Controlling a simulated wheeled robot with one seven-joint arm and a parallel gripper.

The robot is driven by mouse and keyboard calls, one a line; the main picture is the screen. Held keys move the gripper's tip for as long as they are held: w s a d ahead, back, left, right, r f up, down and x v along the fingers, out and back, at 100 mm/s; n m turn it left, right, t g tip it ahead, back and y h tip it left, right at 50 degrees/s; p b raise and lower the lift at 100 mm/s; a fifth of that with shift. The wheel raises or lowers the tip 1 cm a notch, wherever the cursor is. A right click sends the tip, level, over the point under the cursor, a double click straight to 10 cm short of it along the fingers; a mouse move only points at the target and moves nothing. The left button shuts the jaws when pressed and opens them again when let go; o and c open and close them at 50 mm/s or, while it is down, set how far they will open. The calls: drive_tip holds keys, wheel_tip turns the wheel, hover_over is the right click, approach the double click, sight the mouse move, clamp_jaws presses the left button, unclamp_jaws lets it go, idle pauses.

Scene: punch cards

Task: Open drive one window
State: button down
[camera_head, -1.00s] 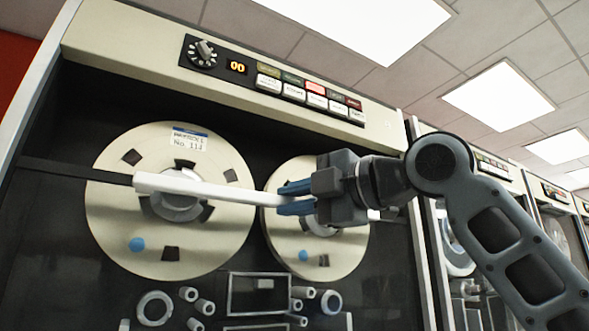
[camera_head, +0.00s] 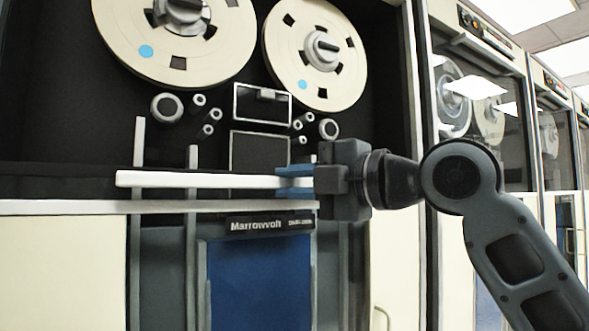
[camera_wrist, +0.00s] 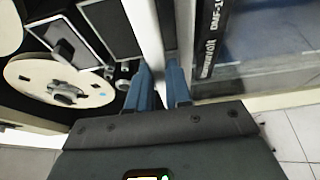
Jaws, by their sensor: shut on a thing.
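The window of the nearest tape drive carries a long white handle bar (camera_head: 200,180). The bar lies level, low on the drive, just above the white sill (camera_head: 90,207). My gripper (camera_head: 291,182) comes from the right, its blue fingers shut on the bar's right part. In the wrist view my gripper (camera_wrist: 162,88) also has its fingers on either side of the white bar (camera_wrist: 145,30). Above the bar, the left reel (camera_head: 120,40) and right reel (camera_head: 290,60) show clearly. The glass itself is hard to make out.
A "Marrowvolt" name plate (camera_head: 268,223) sits under the sill, above a blue panel (camera_head: 255,285). Rollers and a head block (camera_head: 262,103) lie above the bar. More drives with reflecting windows (camera_head: 470,110) stand to the right. Tiled floor (camera_wrist: 290,135) shows below.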

drive_tip(key=shift+f, duration=0.4)
drive_tip(key=c, duration=1)
unclamp_jaws()
drive_tip(key=shift+c, duration=0.2)
drive_tip(key=shift+d, duration=0.1)
drive_tip(key=v, duration=0.7)
drive_tip(key=shift+s+d, duration=0.25)
drive_tip(key=shift+f, duration=0.1)
